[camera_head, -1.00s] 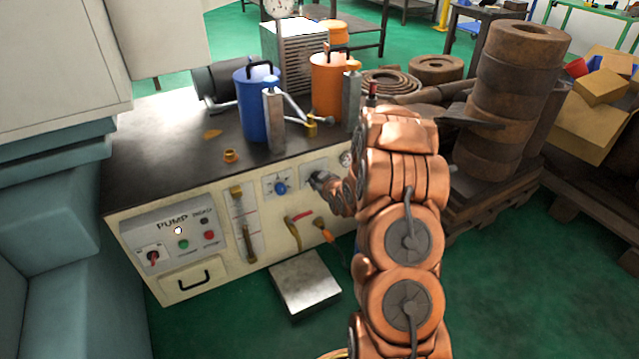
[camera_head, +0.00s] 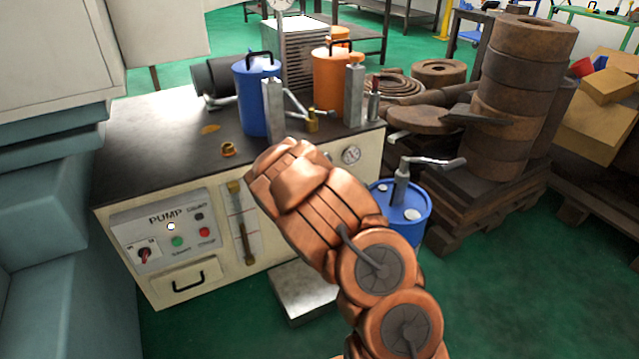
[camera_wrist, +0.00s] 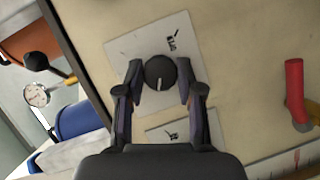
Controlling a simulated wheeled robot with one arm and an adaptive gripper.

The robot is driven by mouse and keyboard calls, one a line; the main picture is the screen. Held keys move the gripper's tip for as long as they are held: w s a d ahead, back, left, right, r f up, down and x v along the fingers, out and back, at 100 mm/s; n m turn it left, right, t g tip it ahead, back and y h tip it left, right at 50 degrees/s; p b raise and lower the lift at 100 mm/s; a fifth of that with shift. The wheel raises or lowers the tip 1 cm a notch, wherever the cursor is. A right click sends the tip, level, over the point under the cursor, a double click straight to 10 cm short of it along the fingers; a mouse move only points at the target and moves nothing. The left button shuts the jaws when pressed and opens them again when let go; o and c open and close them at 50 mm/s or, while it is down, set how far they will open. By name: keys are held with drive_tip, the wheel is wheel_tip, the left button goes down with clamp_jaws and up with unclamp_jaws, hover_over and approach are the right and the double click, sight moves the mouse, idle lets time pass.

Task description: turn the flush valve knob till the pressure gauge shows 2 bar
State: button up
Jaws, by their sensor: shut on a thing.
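A round black knob (camera_wrist: 159,73) with a pale pointer line sits on a light plate (camera_wrist: 130,50) on the cream bench front, in the wrist view. The line points down in that view. The small label beside it is too blurred to read. My gripper (camera_wrist: 160,88) has its two fingers on either side of the knob and is shut on it. In the head view my arm hides the knob and gripper.
A second dial (camera_head: 281,4) is cut by the top edge. The pump panel (camera_head: 165,232) is at left. A blue canister (camera_head: 250,95) and an orange canister (camera_head: 330,80) stand on the bench. A blue drum (camera_head: 402,212) and rusty discs (camera_head: 525,90) are at right. A red tube (camera_wrist: 294,92) is near the gripper.

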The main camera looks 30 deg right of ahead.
sight(318, 143)
drive_tip(key=shift+a+f+n+t+h+b, duration=0.1)
drive_tip(key=shift+n+t+h+b, duration=0.2)
drive_tip(key=shift+n+b, duration=0.6)
drive_tip(key=o, duration=1.1)
drive_tip(key=shift+o, duration=0.2)
drive_tip(key=shift+r, duration=5.1)
